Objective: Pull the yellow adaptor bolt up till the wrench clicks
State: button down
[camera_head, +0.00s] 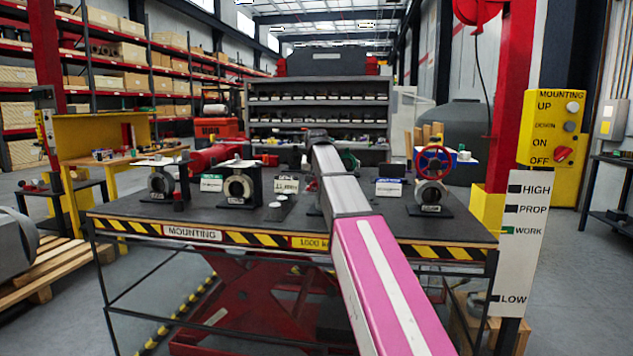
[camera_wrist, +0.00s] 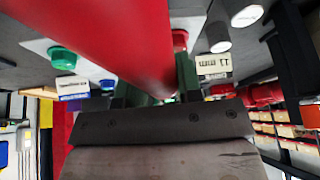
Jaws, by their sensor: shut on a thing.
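In the wrist view my gripper (camera_wrist: 158,92) is shut, and what it grips is hidden behind a thick red cylinder (camera_wrist: 105,40) that fills the upper left, close to the camera. I cannot tell whether this cylinder is part of the wrench. In the head view my pink and grey arm reaches over the middle of the black table (camera_head: 240,224) and hides the gripper. A red cylindrical body (camera_head: 213,154) lies at the back of the table, left of my arm. I cannot make out the yellow adaptor bolt or a wrench clearly in either view.
An 11 mm sign (camera_head: 287,185) is close to my arm. A red post (camera_head: 515,90) and yellow control panel (camera_head: 553,127) stand at right.

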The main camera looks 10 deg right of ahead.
jog(key=shift+a, duration=0.2)
dwell(0.3)
jog(key=shift+w+a+m+h, duration=0.3)
jog(key=shift+a+m+h, duration=0.2)
jog(key=shift+a+m, duration=0.45)
jog(key=shift+a+m, duration=0.15)
jog(key=shift+m, duration=0.1)
jog(key=shift+w+a+m+h, duration=0.25)
jog(key=shift+w+a+m, duration=0.05)
jog(key=shift+a+m, duration=0.2)
jog(key=shift+w+a+m+h, duration=0.25)
jog(key=shift+a+m, duration=0.2)
jog(key=shift+m, duration=0.05)
jog(key=shift+a+g, duration=0.15)
jog(key=shift+g, duration=0.15)
jog(key=shift+w, duration=0.1)
jog(key=shift+w+a+r, duration=0.1)
jog(key=shift+r, duration=0.15)
